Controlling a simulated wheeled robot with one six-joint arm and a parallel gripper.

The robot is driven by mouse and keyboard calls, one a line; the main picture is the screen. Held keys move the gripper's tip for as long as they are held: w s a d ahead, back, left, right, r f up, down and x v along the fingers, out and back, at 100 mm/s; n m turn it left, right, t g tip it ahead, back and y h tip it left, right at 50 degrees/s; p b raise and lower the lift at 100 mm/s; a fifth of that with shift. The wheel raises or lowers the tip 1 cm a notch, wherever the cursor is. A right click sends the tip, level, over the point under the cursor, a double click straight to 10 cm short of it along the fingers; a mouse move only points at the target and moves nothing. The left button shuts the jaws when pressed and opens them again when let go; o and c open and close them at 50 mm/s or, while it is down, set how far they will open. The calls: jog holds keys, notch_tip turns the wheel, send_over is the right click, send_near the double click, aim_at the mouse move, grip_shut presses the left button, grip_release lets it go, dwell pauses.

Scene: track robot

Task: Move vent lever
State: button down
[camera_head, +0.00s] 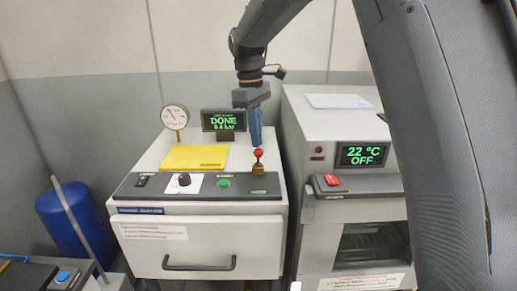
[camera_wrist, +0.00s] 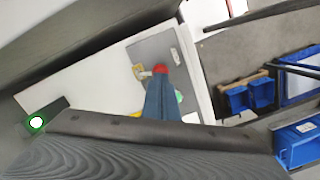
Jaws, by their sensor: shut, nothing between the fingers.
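The vent lever (camera_head: 258,160) has a red ball knob on a short stem. It rises from a yellow base at the right end of the dark control strip on the left machine (camera_head: 200,238). My gripper (camera_head: 256,143) is shut and empty, pointing down with its blue fingers just behind and above the red knob. In the wrist view the red knob (camera_wrist: 160,69) shows right at the tip of the blue fingers (camera_wrist: 161,95). I cannot tell whether they touch. The display (camera_head: 223,121) behind reads DONE, 0.4 bar.
A round gauge (camera_head: 174,118) and a yellow folder (camera_head: 194,158) are on the machine top. A black knob (camera_head: 184,179) and a green button (camera_head: 224,183) share the strip. The right machine (camera_head: 350,215) stands close beside, with a red switch (camera_head: 331,180).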

aim_at(256, 149)
jog(key=shift+w+f+b, duration=0.1)
jog(key=shift+f+b, duration=0.6)
jog(key=shift+f, duration=1.5)
jog(key=shift+r, duration=0.1)
jog(key=shift+w+a+r+p, duration=0.15)
jog(key=shift+a+p, duration=0.15)
jog(key=shift+a, duration=0.05)
jog(key=shift+w+a+r+p, duration=0.2)
jog(key=shift+w+a, duration=0.1)
jog(key=shift+a, duration=0.15)
jog(key=shift+w+a+r+p, duration=0.15)
jog(key=shift+w+a+p, duration=0.1)
jog(key=shift+a, duration=0.2)
notch_tip(256, 149, up, 8)
jog(key=b, duration=0.3)
jog(key=shift+w+a, duration=0.2)
jog(key=shift+a, duration=0.1)
jog(key=shift+f, duration=0.15)
